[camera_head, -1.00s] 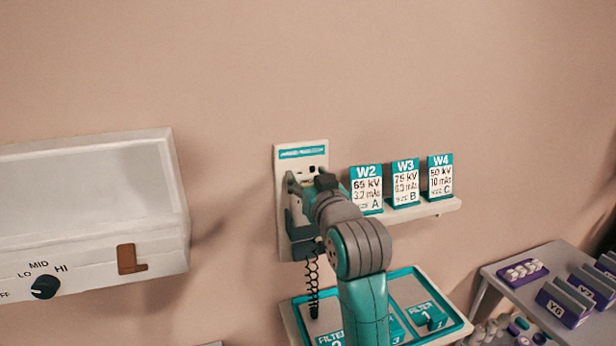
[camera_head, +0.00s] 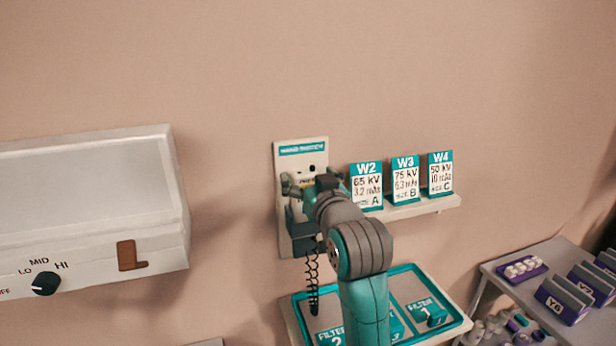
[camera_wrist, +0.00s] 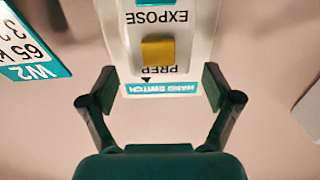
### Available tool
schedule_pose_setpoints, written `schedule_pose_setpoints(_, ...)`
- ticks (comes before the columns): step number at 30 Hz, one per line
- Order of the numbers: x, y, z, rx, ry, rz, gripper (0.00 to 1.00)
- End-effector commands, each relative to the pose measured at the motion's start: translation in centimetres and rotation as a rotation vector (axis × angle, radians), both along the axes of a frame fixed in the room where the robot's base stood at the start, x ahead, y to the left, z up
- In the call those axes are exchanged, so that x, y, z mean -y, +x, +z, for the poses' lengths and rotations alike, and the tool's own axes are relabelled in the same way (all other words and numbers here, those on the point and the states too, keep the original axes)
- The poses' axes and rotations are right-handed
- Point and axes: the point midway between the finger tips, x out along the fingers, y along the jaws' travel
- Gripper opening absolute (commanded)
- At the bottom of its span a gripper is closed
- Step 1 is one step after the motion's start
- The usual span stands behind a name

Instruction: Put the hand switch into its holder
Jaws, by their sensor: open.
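A pale wall plate (camera_head: 288,160) with a teal header hangs left of the card shelf. The wrist view shows its HAND SWITCH header (camera_wrist: 160,90) upside down, with PREP and EXPOSE lettering and a yellow block (camera_wrist: 158,50). My gripper (camera_head: 312,184) is in front of the plate, open, and its fingers (camera_wrist: 160,85) stand apart on either side of the header with nothing between them. A dark block (camera_head: 303,238) with a coiled cord (camera_head: 313,285) sits low on the plate, partly behind my arm. I cannot tell how the hand switch sits in its holder.
Cards W2 (camera_head: 367,185), W3 (camera_head: 405,178) and W4 (camera_head: 440,173) stand on a shelf (camera_head: 440,207) to the right. A filter tray (camera_head: 458,322) lies below. A pale box with a knob (camera_head: 100,235) is on the left wall. A side table (camera_head: 505,268) holds several items.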

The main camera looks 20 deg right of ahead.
Motion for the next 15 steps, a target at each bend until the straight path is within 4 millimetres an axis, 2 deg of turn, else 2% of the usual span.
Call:
schedule_pose_setpoints(5, 0.0, -2.4, 0.0, 0.002, 0.000, 0.000, 0.89)
schedule_pose_setpoints(15, 0.0, -8.9, 0.0, 0.002, 0.000, 0.000, 0.89)
